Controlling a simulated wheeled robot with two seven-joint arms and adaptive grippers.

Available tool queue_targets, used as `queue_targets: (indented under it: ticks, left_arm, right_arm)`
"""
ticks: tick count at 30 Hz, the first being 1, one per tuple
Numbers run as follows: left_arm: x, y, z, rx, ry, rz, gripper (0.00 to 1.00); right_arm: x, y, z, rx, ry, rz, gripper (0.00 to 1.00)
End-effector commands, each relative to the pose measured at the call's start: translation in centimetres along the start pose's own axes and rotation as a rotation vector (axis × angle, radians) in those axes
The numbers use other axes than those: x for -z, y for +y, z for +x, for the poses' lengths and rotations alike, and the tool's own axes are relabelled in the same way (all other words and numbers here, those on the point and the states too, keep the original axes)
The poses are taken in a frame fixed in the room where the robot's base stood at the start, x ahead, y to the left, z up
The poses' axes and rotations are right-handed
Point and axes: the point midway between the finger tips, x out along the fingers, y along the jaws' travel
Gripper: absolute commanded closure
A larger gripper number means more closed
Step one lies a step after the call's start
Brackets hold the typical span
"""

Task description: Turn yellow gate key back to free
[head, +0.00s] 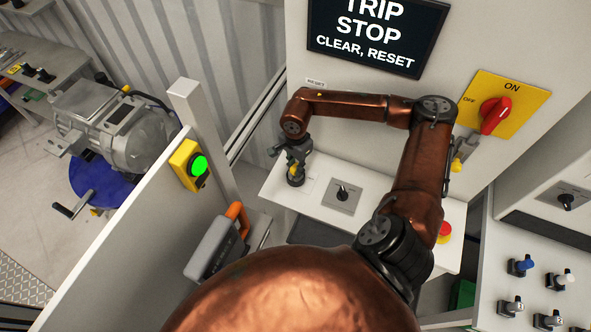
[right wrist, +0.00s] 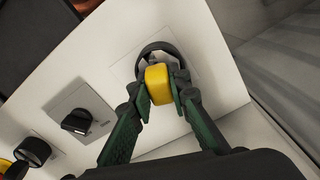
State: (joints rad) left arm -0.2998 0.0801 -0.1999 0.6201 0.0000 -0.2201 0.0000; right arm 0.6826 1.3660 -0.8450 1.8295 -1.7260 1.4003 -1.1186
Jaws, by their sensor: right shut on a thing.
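The yellow gate key (right wrist: 157,83) sits in a round dark collar (right wrist: 152,50) on the white panel. In the right wrist view my right gripper (right wrist: 160,90) has its two green-padded fingers on either side of the key head, shut on it. In the head view the right gripper (head: 294,160) points down at the left end of the white console, and the key (head: 294,170) shows only as a small bit of yellow between the fingers. The key's exact turn position is hard to tell. My left gripper is not in view.
A black selector knob (head: 342,191) stands beside the key on the console (head: 385,220). A red push button (head: 444,230) is at its right end. A red rotary switch (head: 495,113) is on the wall. A sign (head: 377,38) reads "TRIP STOP CLEAR, RESET". A green light (head: 199,166) glows on the guard.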

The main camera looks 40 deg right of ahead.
Motion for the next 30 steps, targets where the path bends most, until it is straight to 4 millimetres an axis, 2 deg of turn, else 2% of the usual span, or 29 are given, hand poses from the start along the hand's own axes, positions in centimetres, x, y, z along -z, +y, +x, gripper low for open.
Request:
queue_targets:
  ticks: [6,17,30]
  left_arm:
    - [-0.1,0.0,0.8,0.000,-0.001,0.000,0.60]
    - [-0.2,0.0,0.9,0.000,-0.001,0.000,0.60]
    - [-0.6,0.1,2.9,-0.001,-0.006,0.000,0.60]
  right_arm:
    - [0.0,0.0,0.1,0.000,-0.001,-0.118,1.00]
    - [0.0,0.0,0.0,0.000,-0.001,-0.139,1.00]
    - [0.0,0.0,0.2,0.000,-0.001,-0.445,1.00]
